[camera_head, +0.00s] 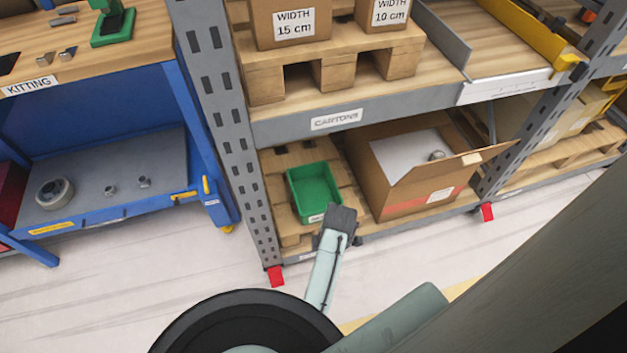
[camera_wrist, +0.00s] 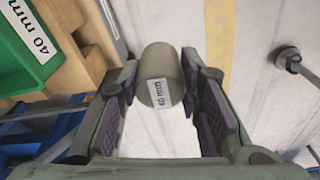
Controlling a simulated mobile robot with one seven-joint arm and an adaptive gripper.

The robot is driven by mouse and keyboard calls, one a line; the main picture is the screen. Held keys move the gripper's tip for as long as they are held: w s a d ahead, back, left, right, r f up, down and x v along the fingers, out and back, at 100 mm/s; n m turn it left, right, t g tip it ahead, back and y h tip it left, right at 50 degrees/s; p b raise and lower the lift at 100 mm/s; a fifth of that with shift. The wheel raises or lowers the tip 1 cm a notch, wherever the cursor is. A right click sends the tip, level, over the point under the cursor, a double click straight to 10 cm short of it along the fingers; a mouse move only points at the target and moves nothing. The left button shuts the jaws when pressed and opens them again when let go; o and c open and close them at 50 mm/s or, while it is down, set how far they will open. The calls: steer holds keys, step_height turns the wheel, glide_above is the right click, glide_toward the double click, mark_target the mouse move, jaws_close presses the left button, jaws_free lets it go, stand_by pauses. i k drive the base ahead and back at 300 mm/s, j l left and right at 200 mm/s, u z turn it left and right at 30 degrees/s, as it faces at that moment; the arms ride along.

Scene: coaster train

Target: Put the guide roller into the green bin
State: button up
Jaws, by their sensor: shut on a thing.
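The guide roller (camera_wrist: 161,68) is a grey-beige cylinder with a "40 mm" label, held between the two fingers of my gripper (camera_wrist: 160,88) in the wrist view. I cannot make the roller out in the head view. The green bin (camera_head: 314,192) sits on a wooden pallet on the lower shelf. My gripper (camera_head: 338,222) is just in front of the bin, at its lower right in the head view. In the wrist view the bin (camera_wrist: 20,45) is at the upper left, apart from the roller, with a "40 mm" label on its front.
An open cardboard box (camera_head: 420,175) with a small metal part inside stands right of the bin. The grey rack upright (camera_head: 235,130) is to the left, and the shelf beam (camera_head: 345,115) lies above. A blue kitting bench (camera_head: 100,180) holds a ring and small parts.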

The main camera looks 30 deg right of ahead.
mark_target(316, 205)
steer(key=i+l, duration=0.6)
steer(key=i, duration=0.2)
